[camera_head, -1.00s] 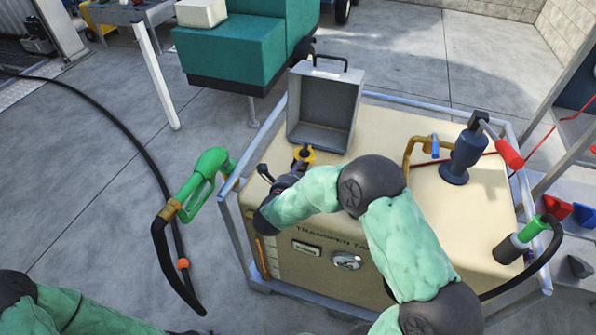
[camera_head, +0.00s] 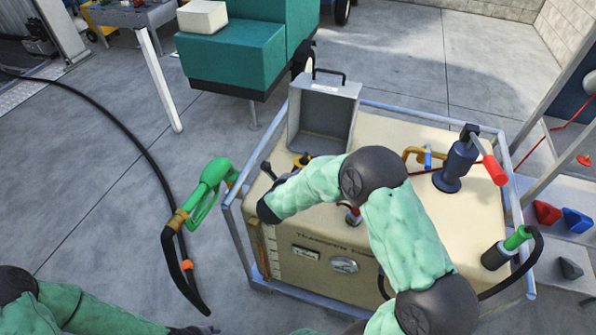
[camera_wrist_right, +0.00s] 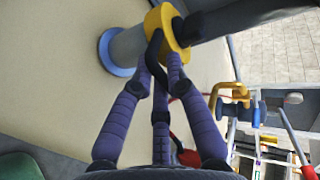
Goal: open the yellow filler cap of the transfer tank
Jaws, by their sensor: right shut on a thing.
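The yellow filler cap (camera_head: 304,159) is on top of the beige transfer tank (camera_head: 325,272), in front of an open grey box. My right arm partly hides it in the head view. In the right wrist view the yellow cap (camera_wrist_right: 168,27) sits at the end of a grey neck with a blue flange. My right gripper (camera_wrist_right: 170,72) is shut on the cap's edge, its fingers close together there. A dark bar extends from the cap to the upper right. My left arm shows at the lower left of the head view, but its fingers are out of view.
The open grey box (camera_head: 322,118) stands behind the cap. A blue hand pump (camera_head: 456,165) with a red handle stands on the tank's right. A green nozzle (camera_head: 206,188) hangs left of the tank's blue rail frame.

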